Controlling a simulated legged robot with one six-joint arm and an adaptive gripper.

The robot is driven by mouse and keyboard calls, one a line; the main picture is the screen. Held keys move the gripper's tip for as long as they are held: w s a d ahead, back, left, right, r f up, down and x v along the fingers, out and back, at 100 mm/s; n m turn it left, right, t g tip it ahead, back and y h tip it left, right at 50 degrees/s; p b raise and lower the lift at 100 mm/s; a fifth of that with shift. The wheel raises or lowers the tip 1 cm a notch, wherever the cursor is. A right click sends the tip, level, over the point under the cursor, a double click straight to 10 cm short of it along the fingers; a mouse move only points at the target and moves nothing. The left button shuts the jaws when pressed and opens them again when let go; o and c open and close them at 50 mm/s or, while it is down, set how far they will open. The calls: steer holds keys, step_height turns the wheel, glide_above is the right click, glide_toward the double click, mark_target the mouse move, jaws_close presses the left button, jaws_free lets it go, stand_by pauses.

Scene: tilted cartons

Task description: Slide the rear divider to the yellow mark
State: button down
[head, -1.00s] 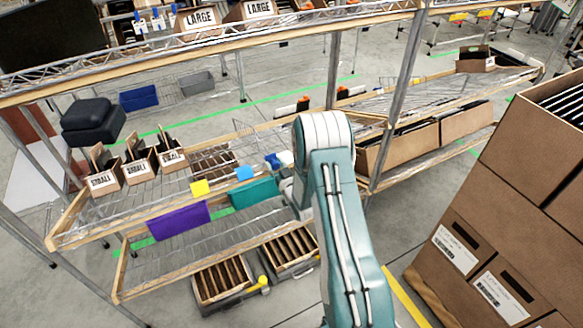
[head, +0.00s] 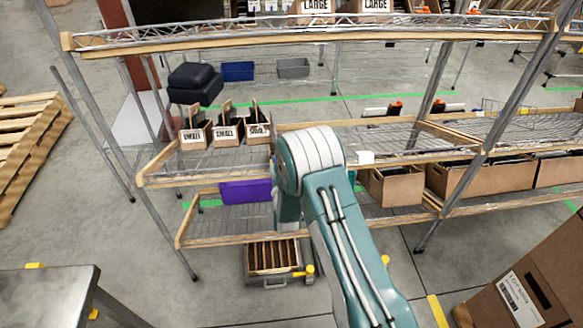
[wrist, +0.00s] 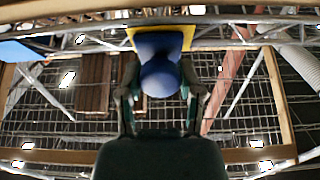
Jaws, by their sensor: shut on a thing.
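In the wrist view my gripper (wrist: 160,78) has its two fingers on either side of a rounded blue knob (wrist: 160,62), shut on it. A yellow square (wrist: 187,40) shows directly behind the knob; it looks like the yellow mark. In the head view my arm hides the gripper and the blue knob. I cannot make out the rear divider for certain.
Small cartons (head: 226,132) stand tilted on the middle shelf at left. Larger cartons (head: 465,178) fill the lower right shelf. A metal table (head: 45,296) is at bottom left, a big carton (head: 530,285) at bottom right.

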steer(key=shift+a+f, duration=0.1)
steer(key=shift+a, duration=0.1)
steer(key=shift+c, duration=1.3)
jaws_free()
steer(key=s, duration=1.2)
steer(key=shift+d, duration=0.2)
steer(key=shift+w, duration=0.1)
